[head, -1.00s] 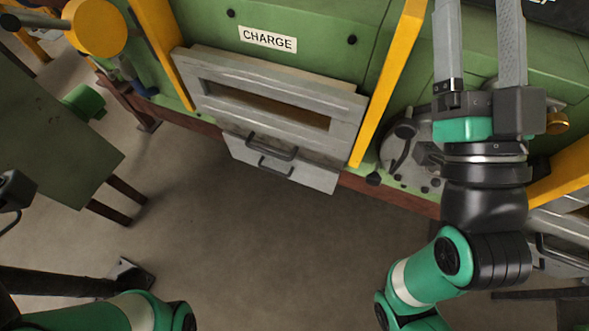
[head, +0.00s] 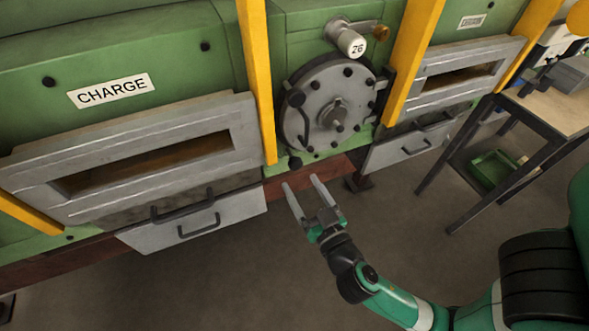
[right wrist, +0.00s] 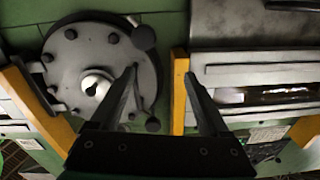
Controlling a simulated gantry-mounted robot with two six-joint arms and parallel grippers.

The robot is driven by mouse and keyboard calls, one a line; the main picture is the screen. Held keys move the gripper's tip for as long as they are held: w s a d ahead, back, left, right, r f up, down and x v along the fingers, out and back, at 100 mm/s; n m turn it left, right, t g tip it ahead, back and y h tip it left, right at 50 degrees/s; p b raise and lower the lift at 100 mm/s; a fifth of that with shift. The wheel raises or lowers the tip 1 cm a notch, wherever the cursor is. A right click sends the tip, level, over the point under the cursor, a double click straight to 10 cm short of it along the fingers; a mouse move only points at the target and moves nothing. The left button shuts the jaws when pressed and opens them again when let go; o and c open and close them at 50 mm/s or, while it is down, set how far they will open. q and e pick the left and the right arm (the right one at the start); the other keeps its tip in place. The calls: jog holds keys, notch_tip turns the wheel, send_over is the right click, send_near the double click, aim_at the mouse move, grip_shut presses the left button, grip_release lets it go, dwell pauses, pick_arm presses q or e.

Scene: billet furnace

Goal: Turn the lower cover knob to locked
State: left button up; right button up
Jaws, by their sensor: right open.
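The round grey cover (head: 330,103) with bolts around its rim is on the green furnace front, between two yellow posts. A small dark knob (head: 295,162) sits at its lower left edge; I cannot read its lock position. My right gripper (head: 301,182) is open and empty, just below this knob and apart from it, its fingers pointing up toward the furnace. In the right wrist view the cover (right wrist: 75,60) is left of the open fingers (right wrist: 160,72), and dark knobs show at its edge; I cannot tell which is the lower one. My left gripper is out of view.
A charge door frame (head: 240,140) and a handled drawer (head: 195,222) lie left of the cover. Yellow posts (head: 257,80) (head: 412,60) flank it. A white cylinder marked 26 (head: 350,42) projects above. A table (head: 555,105) stands right.

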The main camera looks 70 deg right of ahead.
aim_at(297, 166)
jog(key=s+f, duration=0.3)
jog(key=shift+g, duration=0.3)
jog(key=p+x, duration=0.2)
jog(key=x, duration=1)
jog(key=shift+s+d+r, duration=0.15)
jog(key=shift+d, duration=0.05)
grip_shut()
